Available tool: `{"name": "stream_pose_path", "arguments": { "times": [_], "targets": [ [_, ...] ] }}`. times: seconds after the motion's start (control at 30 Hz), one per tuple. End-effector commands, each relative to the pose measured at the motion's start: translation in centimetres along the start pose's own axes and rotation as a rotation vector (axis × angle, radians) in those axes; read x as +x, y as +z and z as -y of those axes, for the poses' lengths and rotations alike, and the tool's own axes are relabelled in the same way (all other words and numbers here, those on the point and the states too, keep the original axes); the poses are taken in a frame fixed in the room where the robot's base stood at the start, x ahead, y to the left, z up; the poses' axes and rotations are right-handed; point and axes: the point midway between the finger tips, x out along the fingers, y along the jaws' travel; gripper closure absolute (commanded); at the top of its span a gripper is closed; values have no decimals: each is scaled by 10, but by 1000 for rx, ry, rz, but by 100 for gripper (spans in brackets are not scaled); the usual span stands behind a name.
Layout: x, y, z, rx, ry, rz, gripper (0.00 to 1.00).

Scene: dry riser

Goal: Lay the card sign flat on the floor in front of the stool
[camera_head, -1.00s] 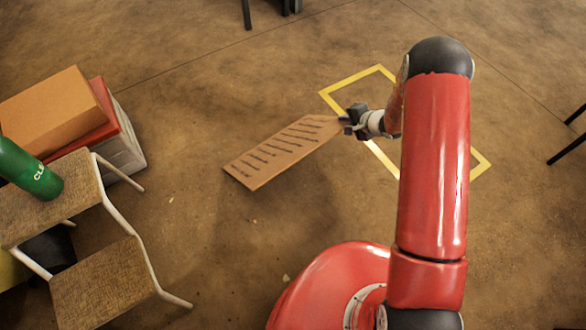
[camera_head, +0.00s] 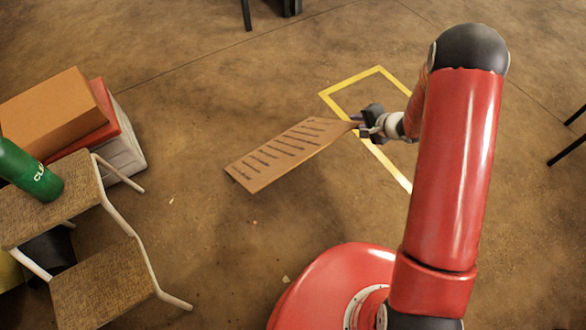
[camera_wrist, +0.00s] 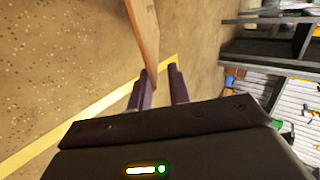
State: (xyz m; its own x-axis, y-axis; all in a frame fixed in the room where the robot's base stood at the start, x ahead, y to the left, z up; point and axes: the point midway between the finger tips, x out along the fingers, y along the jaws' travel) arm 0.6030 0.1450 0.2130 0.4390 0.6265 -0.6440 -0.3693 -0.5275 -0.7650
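The card sign (camera_head: 285,153) is a tan board with rows of dark marks, seen in the head view left of my gripper. My gripper (camera_head: 361,124) is shut on its narrow right end, and the sign reaches out to the lower left, apparently above the floor. In the wrist view the sign (camera_wrist: 146,35) shows nearly edge-on, its end between the two dark fingers (camera_wrist: 158,88). The stool (camera_head: 100,285) has two brown textured steps and pale tube legs at the left. A green bottle (camera_head: 30,172) lies or leans on its upper step.
A yellow taped outline (camera_head: 350,78) marks the floor beyond my gripper. An orange-brown box (camera_head: 50,108) sits on a red thing and a pale crate (camera_head: 124,158) behind the stool. Dark legs (camera_head: 565,150) stand at the right edge. The brown floor between stool and sign is clear.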

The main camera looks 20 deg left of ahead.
Motion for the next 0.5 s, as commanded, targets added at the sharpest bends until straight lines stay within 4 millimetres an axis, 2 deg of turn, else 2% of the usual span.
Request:
{"name": "stream_pose_path", "arguments": {
  "times": [0.17, 0.5],
  "targets": [
    [-14, 0, 0, 0, 0, -1, 81],
    [-17, 0, 1, 0, 0, 0, 81]
  ]
}}
